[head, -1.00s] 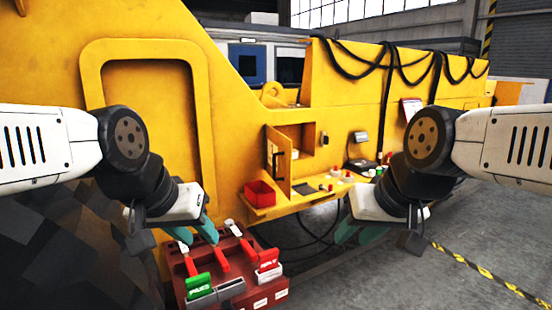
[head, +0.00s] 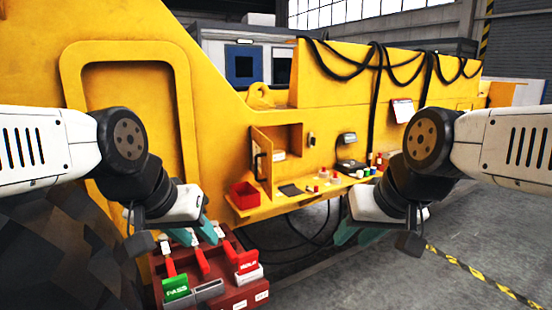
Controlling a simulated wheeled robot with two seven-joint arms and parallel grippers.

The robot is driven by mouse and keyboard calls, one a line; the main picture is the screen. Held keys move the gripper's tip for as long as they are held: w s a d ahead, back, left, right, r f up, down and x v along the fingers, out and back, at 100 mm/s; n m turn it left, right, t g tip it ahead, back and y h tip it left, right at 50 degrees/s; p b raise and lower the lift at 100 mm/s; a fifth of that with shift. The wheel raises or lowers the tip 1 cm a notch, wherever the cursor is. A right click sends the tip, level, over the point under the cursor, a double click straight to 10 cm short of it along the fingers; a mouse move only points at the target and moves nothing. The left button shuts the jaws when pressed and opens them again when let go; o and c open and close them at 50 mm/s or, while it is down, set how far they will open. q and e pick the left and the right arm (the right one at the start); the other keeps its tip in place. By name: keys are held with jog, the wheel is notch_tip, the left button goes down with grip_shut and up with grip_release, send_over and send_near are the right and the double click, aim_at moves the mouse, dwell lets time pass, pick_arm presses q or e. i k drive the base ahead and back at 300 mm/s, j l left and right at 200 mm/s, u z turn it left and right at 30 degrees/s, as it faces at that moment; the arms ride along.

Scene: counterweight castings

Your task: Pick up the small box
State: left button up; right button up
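A small red open-topped box (head: 244,196) sits at the left end of the yellow shelf (head: 285,203), in front of the big yellow casting. It is the only loose box I make out on that shelf. My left gripper (head: 195,235) is open and empty, its teal fingers apart, below and left of the red box in the picture. It partly covers the red tool rack behind it. My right gripper (head: 358,236) also looks open and empty, to the right of the red box and below the shelf's right end. Neither gripper touches the box.
The red tool rack (head: 240,292) holds red-handled tools and a green PASS block (head: 176,288). An open yellow cabinet door (head: 261,163) stands beside the red box. Small bottles and a dark device (head: 350,165) occupy the shelf's right. Black cables hang on the casting.

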aim_at(278, 155)
jog(key=i+l+z, duration=0.1)
jog(key=z, duration=0.35)
jog(key=i+z, duration=0.15)
jog(key=z, duration=0.3)
jog(key=i+l, duration=0.1)
jog(key=i, duration=1.8)
jog(key=i+u, duration=0.1)
jog(key=u, duration=0.4)
jog(key=i+u, duration=0.15)
jog(key=u, duration=0.3)
jog(key=i+u, duration=0.1)
jog(key=u, duration=0.4)
jog(key=i+l+u, duration=0.1)
jog(key=u, duration=0.35)
